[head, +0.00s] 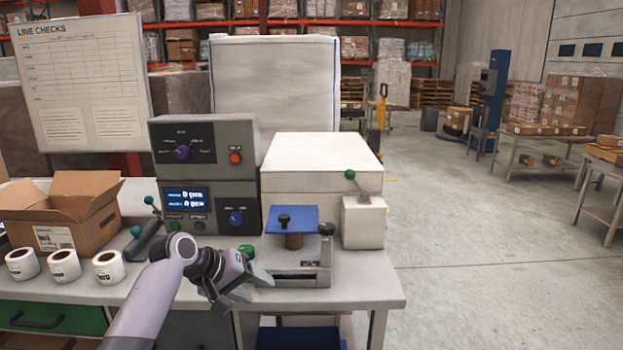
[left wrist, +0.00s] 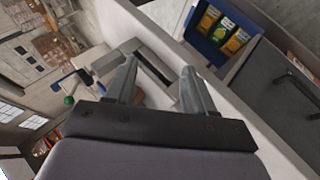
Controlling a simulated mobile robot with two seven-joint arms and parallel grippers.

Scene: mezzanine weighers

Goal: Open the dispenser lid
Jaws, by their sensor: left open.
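A large cream box (head: 310,195) with a flat white top (head: 320,150) stands at the back of the bench; it looks most like the dispenser, and its top lies flat and closed. A smaller cream block (head: 363,222) with a green-knobbed lever (head: 352,177) stands at its right front corner. My left gripper (head: 256,289) is open and empty, low over the bench's front edge, in front of the box and apart from it. In the left wrist view the space between the open fingers (left wrist: 159,86) holds nothing gripped. My right gripper is out of view.
A grey device with a blue plate (head: 292,219) stands between my gripper and the box. A grey control panel (head: 205,165) rises behind my arm. An open carton (head: 70,210) and white label rolls (head: 65,265) stand left. The bench's right front corner (head: 375,285) is clear.

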